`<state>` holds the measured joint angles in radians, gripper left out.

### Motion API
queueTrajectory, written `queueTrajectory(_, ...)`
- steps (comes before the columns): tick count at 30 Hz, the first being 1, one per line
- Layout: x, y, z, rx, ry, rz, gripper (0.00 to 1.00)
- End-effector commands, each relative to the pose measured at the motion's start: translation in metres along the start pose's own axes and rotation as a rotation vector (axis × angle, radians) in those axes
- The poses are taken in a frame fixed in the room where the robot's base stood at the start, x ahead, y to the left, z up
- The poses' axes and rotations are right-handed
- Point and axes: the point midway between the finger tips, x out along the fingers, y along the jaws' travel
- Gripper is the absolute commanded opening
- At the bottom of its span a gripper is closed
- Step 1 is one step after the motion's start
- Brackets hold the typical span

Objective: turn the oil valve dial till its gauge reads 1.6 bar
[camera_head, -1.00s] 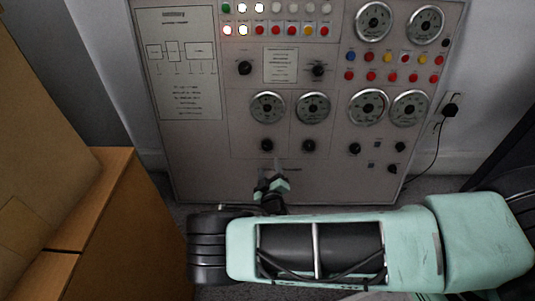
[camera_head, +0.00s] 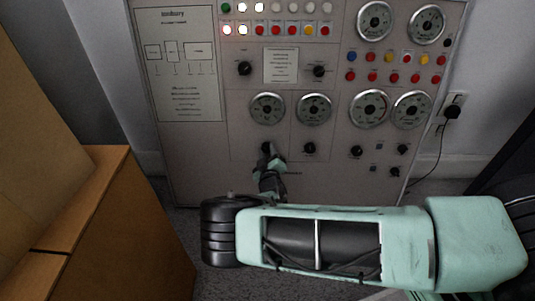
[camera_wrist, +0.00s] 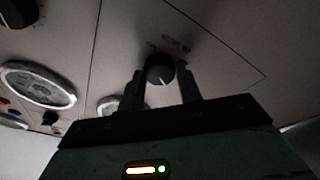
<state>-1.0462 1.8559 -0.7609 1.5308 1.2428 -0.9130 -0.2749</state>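A grey control panel (camera_head: 190,150) fills the back, with round gauges and black dials. My gripper (camera_head: 269,158) is at the dial (camera_head: 266,147) below the lower-left gauge (camera_head: 267,108). In the wrist view the black dial (camera_wrist: 160,70), with a pale pointer line, shows between the tips of my gripper (camera_wrist: 160,84). The fingers are apart, one on each side of it; I cannot tell whether they touch it. The labels and gauge readings are too small to read, so I cannot confirm which dial is the oil valve.
Another dial (camera_head: 309,148) sits just right of my gripper, with its gauge (camera_head: 313,109) above. Buttons and lamps line the panel's top. A wooden cabinet (camera_head: 125,225) stands at left. A plug with a cable (camera_head: 452,111) is on the right wall.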

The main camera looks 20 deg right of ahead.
Motion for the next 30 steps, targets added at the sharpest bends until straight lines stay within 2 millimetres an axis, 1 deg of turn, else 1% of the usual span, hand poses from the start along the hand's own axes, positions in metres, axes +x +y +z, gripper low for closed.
queueTrajectory(1,-0.0001,0.0001,0.0000,0.000,0.000,0.000,0.20)
queueTrajectory(2,-0.0001,0.0001,0.0000,0.000,0.000,0.000,0.12)
queueTrajectory(9,-0.0001,0.0000,0.0001,0.009,-0.001,0.003,0.12)
queueTrajectory(14,0.0003,0.0001,0.0000,0.052,-0.005,0.012,0.12)
queueTrajectory(20,0.0005,-0.0008,-0.0003,0.169,-0.014,0.037,0.12)
queueTrajectory(30,0.0009,-0.0010,-0.0015,0.473,-0.037,0.101,0.12)
